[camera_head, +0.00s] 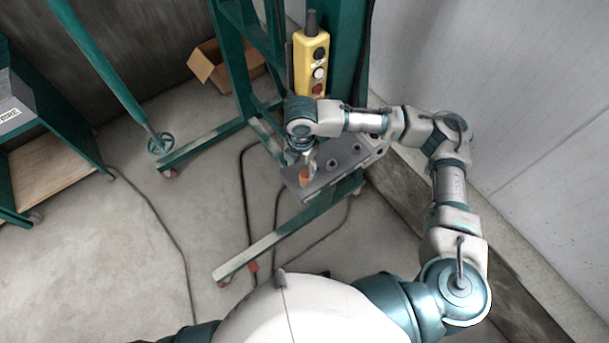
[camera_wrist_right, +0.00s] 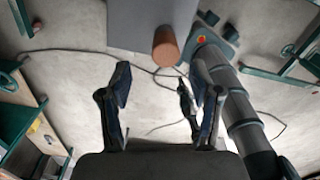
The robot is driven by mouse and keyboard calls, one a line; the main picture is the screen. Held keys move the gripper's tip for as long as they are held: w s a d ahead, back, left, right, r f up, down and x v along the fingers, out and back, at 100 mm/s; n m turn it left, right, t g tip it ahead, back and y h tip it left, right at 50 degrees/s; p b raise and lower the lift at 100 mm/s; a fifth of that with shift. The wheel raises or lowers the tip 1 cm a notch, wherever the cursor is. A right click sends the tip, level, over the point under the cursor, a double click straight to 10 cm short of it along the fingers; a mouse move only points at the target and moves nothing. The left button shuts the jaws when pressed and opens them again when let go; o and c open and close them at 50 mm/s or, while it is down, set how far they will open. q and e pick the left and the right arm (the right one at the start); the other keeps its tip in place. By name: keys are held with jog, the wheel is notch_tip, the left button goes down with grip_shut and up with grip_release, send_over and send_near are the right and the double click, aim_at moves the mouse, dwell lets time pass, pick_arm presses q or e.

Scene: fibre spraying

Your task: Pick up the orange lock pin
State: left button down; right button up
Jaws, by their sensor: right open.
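The orange lock pin (camera_head: 304,175) stands at the near-left end of a grey metal plate (camera_head: 330,178) with holes, on the green frame. In the right wrist view the pin (camera_wrist_right: 165,48) shows as an orange-brown cylinder at the edge of the grey plate (camera_wrist_right: 135,22). My right gripper (camera_head: 307,160) is just above and behind the pin in the head view. In the wrist view its two fingers (camera_wrist_right: 163,88) are spread wide, with nothing between them. The pin lies beyond the fingertips, roughly centred between them. My left gripper is out of view.
A yellow control box (camera_head: 311,62) with buttons hangs on the green frame (camera_head: 235,75) behind my right wrist. A cardboard box (camera_head: 222,68) and a green cart (camera_head: 48,150) stand to the left. Cables lie on the floor. A wall is close on the right.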

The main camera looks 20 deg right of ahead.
aim_at(305, 174)
jog(key=shift+s+a+f, duration=0.1)
jog(key=shift+f, duration=0.15)
jog(key=shift+s+f, duration=0.1)
jog(key=shift+f, duration=0.25)
jog(key=f, duration=0.2)
jog(key=d+f, duration=0.1)
jog(key=f, duration=0.1)
jog(key=shift+d+f, duration=0.1)
jog(key=shift+f, duration=0.15)
jog(key=shift+d, duration=0.15)
jog(key=shift+c, duration=0.6)
jog(key=shift+a, duration=0.4)
jog(key=c, duration=0.8)
jog(key=shift+a, duration=0.1)
grip_shut()
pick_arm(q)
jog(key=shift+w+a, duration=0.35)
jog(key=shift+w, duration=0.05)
